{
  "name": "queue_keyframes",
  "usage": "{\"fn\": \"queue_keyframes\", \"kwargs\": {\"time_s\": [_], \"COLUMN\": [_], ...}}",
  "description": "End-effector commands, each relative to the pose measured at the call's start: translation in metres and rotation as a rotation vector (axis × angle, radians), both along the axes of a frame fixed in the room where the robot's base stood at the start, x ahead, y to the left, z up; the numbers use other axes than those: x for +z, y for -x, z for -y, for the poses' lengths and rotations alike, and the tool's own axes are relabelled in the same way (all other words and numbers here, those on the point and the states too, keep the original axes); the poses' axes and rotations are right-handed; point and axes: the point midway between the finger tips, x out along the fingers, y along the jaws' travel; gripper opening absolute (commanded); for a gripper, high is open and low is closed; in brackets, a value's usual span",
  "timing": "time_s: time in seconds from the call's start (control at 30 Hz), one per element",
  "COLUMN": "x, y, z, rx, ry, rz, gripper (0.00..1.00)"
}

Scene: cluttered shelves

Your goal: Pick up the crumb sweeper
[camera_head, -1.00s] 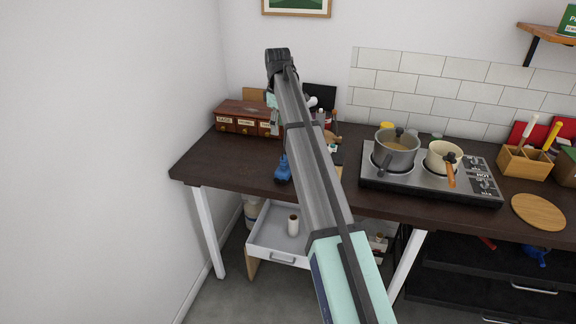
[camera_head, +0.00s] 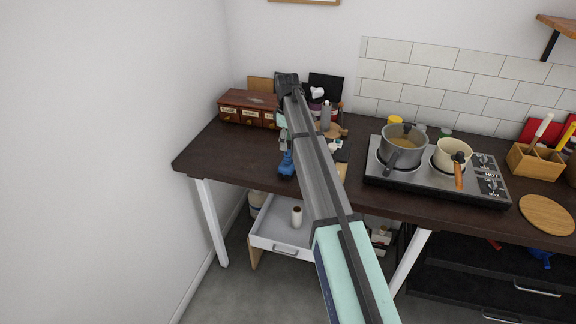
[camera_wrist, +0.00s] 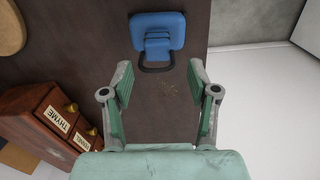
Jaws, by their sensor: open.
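A blue object (camera_wrist: 158,32) with a flat body and a dark loop handle lies on the dark brown table, at the top of the wrist view. It is probably the crumb sweeper, but I cannot be certain. In the head view it is the small blue shape (camera_head: 286,163) near the table's front edge. My gripper (camera_wrist: 160,82) is open, with its green-padded fingers spread and nothing between them but bare tabletop. The blue object is beyond the fingertips in the wrist view. In the head view my gripper (camera_head: 283,138) is just above and behind it, partly hidden by my arm.
A wooden drawer box (camera_head: 250,106), with THYME readable on one label in the wrist view, stands at the back left. A cooktop (camera_head: 437,195) with two pots is to the right. Bare table (camera_head: 215,150) lies left of the blue object. An open drawer (camera_head: 268,232) is below.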

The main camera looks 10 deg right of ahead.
Motion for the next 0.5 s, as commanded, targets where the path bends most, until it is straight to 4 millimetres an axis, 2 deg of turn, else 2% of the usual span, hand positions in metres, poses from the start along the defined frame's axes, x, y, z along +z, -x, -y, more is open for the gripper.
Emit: {"fn": "queue_keyframes", "kwargs": {"time_s": [0.33,0.5], "x": [-0.016,-0.034], "y": [0.0,-0.002], "z": [0.001,0.002], "rx": [0.0,0.0], "ry": [0.0,0.0], "rz": [-0.001,-0.002], "gripper": [0.6,0.6]}}
